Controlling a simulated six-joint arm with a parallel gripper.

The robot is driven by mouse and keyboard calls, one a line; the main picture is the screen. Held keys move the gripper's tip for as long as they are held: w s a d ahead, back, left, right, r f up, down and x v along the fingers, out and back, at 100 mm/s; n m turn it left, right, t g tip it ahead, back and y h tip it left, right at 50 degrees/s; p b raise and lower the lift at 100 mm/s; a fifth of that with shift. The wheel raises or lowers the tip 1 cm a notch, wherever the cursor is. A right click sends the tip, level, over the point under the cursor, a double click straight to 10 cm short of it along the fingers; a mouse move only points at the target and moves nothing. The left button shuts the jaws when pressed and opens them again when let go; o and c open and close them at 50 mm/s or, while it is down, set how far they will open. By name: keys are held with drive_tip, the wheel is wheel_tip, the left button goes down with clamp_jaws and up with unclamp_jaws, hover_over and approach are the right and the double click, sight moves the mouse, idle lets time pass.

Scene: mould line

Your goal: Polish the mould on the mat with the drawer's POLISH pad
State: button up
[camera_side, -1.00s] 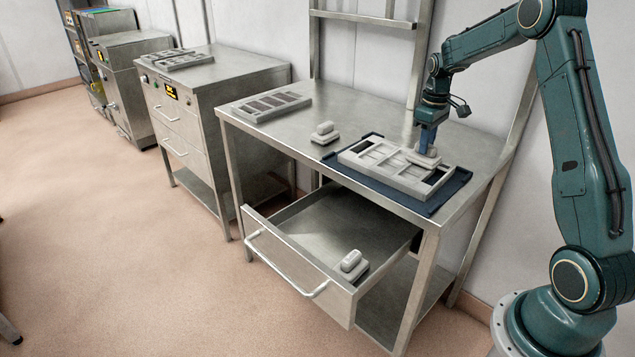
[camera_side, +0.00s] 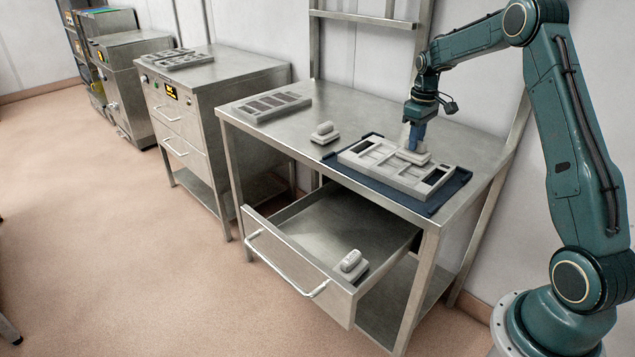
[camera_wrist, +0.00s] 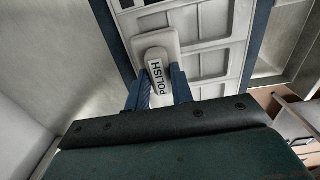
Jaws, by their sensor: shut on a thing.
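My gripper (camera_side: 416,138) is shut on the POLISH pad (camera_side: 413,156). In the wrist view, the pad (camera_wrist: 156,62) is a pale block with a handle marked POLISH, between my blue fingers (camera_wrist: 159,90). The pad is on or just over the top face of the mould (camera_side: 381,178); exact contact is hard to tell. The mould is a light grey frame with several rectangular cavities and lies on the dark blue mat (camera_side: 459,183). It fills much of the wrist view (camera_wrist: 206,60). The open drawer (camera_side: 322,232) below the table holds another pale pad (camera_side: 351,264), its label unreadable.
Another pale pad (camera_side: 325,133) sits on the table left of the mat. A second mould (camera_side: 272,105) lies at the table's far left. Bare table (camera_side: 345,105) lies between that mould and my gripper. The drawer juts out in front of the table.

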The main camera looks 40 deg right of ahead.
drive_tip(key=shift+w+a, duration=0.1)
drive_tip(key=shift+w, duration=1.35)
drive_tip(key=shift+w, duration=0.15)
drive_tip(key=shift+w, duration=1.35)
drive_tip(key=shift+w, duration=0.15)
drive_tip(key=shift+w+a, duration=0.1)
drive_tip(key=shift+w, duration=1.25)
drive_tip(key=shift+s, duration=1.55)
drive_tip(key=shift+s, duration=0.1)
